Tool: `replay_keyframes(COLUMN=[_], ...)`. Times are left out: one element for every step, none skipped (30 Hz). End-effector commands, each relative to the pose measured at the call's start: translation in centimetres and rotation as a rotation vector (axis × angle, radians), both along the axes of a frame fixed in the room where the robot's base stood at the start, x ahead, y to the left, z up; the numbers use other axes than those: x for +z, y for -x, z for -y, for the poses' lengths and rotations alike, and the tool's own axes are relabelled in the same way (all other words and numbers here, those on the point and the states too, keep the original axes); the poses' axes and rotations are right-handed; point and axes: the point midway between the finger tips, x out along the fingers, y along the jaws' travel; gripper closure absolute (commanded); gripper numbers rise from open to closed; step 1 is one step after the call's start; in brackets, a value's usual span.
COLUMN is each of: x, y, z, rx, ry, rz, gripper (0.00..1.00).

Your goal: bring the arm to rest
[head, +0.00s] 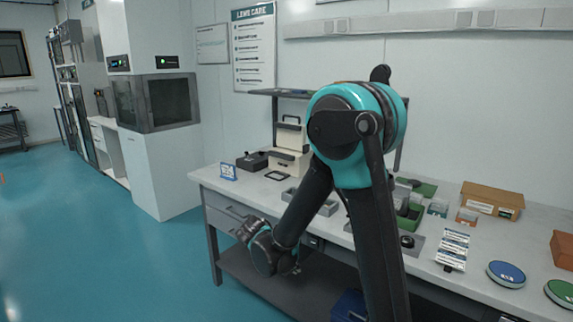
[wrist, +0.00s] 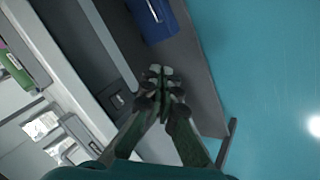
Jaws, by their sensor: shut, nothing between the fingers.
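My arm fills the middle of the head view, folded at a teal elbow above the table. Its lower part reaches down to the left, in front of the table's front edge. In the wrist view my gripper (wrist: 161,72) has its fingers together, with nothing between them. Behind the fingers are the table's grey lower shelf and the teal floor. The fingertips cannot be made out in the head view.
The long white table (head: 545,218) carries trays, a cardboard box (head: 492,201), a blue disc (head: 506,273) and a green disc (head: 561,291). A blue box (wrist: 154,18) stands on the lower shelf (head: 243,273). The floor (head: 100,245) at left is clear.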

Motion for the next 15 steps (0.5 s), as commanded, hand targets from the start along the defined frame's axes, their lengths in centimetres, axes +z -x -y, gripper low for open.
replay_keyframes(x=[0.4,0.6,0.8,1.0,1.2,1.4,1.5,1.6,1.8,1.9,2.0,2.1,2.1,2.1,2.2], y=[0.4,0.7,1.1,1.5,2.0,2.6,3.1,3.7,4.4,5.0,5.6,6.4,7.1,7.7,8.6], z=[1.5,2.2,3.4,4.3,5.2,6.4,7.2,8.0,9.0,9.8,10.4,11.3,11.9,12.5,13.2], rx=[-0.008,-0.011,-0.015,-0.018,-0.021,-0.025,-0.027,-0.031,-0.034,-0.037,-0.040,-0.043,-0.046,-0.049,-0.053], ry=[-0.020,-0.034,-0.054,-0.073,-0.091,-0.118,-0.138,-0.159,-0.186,-0.207,-0.228,-0.255,-0.276,-0.297,-0.324], rz=[-0.013,-0.022,-0.033,-0.043,-0.051,-0.061,-0.069,-0.074,-0.080,-0.082,-0.085,-0.086,-0.085,-0.084,-0.080], gripper=[1.00,1.00,1.00,1.00,1.00,1.00,1.00,1.00,1.00,1.00,1.00,1.00,1.00,1.00,1.00])
